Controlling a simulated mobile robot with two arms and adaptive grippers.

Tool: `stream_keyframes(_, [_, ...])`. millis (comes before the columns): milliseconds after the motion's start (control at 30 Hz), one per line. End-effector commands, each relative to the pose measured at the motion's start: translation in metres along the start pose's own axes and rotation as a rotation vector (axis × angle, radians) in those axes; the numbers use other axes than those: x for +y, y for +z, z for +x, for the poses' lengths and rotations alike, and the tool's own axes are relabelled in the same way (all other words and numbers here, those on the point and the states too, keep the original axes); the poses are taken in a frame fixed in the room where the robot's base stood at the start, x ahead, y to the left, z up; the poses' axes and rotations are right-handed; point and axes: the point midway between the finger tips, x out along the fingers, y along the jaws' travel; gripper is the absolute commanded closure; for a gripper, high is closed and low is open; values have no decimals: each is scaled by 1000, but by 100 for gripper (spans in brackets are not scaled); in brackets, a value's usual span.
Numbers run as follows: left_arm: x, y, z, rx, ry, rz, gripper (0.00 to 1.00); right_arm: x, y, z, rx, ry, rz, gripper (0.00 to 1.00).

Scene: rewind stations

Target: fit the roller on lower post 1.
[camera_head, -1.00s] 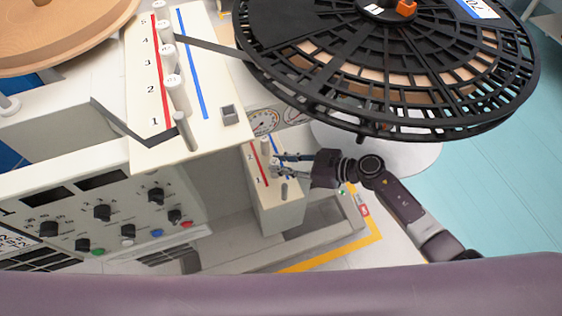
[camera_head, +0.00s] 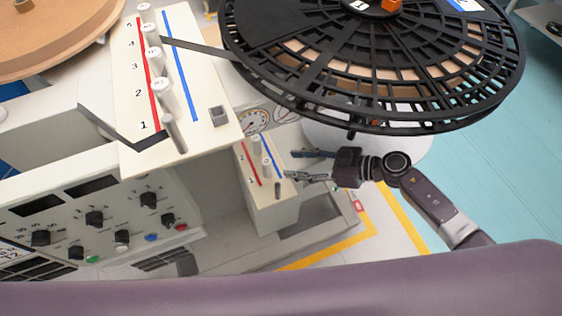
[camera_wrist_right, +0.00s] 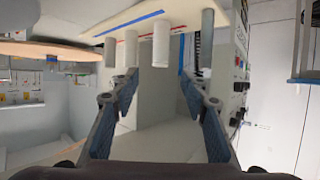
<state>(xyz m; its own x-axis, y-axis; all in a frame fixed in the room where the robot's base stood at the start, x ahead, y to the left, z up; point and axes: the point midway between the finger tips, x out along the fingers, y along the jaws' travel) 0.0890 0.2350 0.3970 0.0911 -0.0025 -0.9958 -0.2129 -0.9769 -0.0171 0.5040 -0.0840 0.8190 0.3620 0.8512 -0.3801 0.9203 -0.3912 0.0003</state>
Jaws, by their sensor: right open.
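The lower bench (camera_head: 281,214) carries two white rollers and a bare grey end post (camera_head: 277,188). One roller (camera_head: 267,169) stands upright beside the figure 1, on lower post 1; the other (camera_head: 256,143) stands beside the figure 2. My right gripper (camera_head: 290,164) is open and empty, to the right of these rollers and apart from them. In the right wrist view, which is upside down, the post 1 roller (camera_wrist_right: 160,43) and the post 2 roller (camera_wrist_right: 131,55) show ahead between the open fingers (camera_wrist_right: 157,80). My left gripper is out of view.
A large black reel (camera_head: 370,110) overhangs behind my right gripper. The upper deck (camera_head: 205,148) with several rollers stands to the left, above a control panel (camera_head: 110,215) with knobs. A wooden disc (camera_head: 50,35) is at the top left. Floor at right is clear.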

Motion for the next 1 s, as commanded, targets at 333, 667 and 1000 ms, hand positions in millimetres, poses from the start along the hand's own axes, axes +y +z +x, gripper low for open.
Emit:
stream_keyframes(333, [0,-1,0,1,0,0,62,-1,0,-42,0,-2,1,59])
stream_keyframes(667, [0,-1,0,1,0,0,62,0,0,-43,0,-1,0,59])
stream_keyframes(1000, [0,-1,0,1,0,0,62,0,0,-43,0,-1,0,59])
